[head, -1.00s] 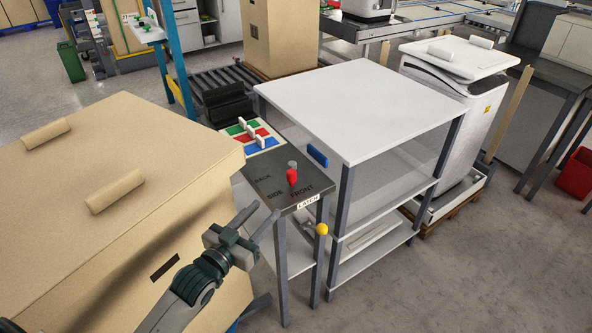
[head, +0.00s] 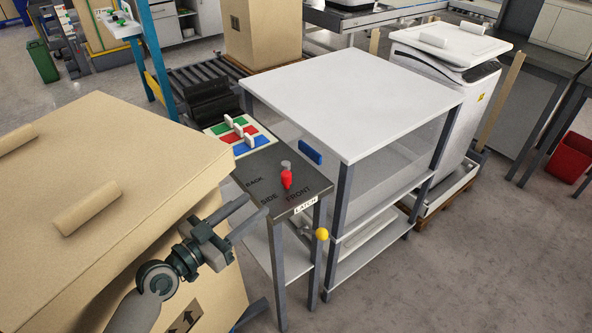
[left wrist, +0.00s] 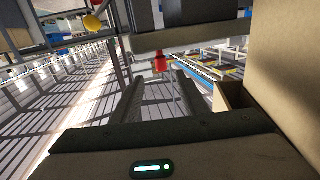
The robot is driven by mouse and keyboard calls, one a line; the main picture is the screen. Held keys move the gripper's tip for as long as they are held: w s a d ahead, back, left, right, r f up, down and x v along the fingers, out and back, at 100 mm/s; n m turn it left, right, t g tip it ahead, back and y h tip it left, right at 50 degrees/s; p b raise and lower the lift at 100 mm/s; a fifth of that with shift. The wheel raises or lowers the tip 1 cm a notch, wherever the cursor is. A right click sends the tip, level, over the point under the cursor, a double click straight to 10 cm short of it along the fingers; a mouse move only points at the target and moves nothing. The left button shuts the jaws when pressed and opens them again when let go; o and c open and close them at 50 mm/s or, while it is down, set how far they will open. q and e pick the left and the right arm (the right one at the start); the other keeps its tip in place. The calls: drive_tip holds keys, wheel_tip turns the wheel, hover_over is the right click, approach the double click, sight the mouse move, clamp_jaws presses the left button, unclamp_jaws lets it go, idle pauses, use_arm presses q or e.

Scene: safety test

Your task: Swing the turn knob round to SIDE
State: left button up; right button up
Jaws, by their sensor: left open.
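The turn knob has a red handle (head: 286,180) beside a grey round post on a dark panel (head: 262,171) marked BACK, SIDE and FRONT. In the head view the red handle lies close to the word FRONT; SIDE is to its left. My left gripper (head: 256,205) is open and empty, left of and in front of the panel, apart from the knob. In the left wrist view, the red handle (left wrist: 160,63) shows beyond and between the open fingers (left wrist: 155,90). My right gripper is not in view.
A large tan box (head: 110,150) stands close at the left, beside my left arm. A white-topped shelf table (head: 350,100) stands right of the panel. A yellow ball (head: 321,234) sticks out below the LATCH label (head: 305,205).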

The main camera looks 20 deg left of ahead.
use_arm(q)
drive_tip(key=shift+w, duration=0.1)
drive_tip(key=p, duration=0.4)
approach(286, 165)
drive_tip(key=w+d, duration=0.1)
drive_tip(key=d, duration=0.1)
drive_tip(key=w+d+r, duration=0.1)
drive_tip(key=w+d, duration=0.1)
drive_tip(key=d, duration=0.1)
drive_tip(key=w+d+r, duration=0.1)
drive_tip(key=w+d, duration=0.1)
drive_tip(key=d, duration=0.1)
drive_tip(key=shift+w+d, duration=0.1)
drive_tip(key=shift+d, duration=0.1)
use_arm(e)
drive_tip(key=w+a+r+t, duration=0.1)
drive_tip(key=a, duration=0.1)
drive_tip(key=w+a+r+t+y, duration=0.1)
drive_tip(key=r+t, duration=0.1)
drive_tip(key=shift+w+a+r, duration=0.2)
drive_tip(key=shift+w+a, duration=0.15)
use_arm(q)
drive_tip(key=shift+c, duration=0.5)
clamp_jaws()
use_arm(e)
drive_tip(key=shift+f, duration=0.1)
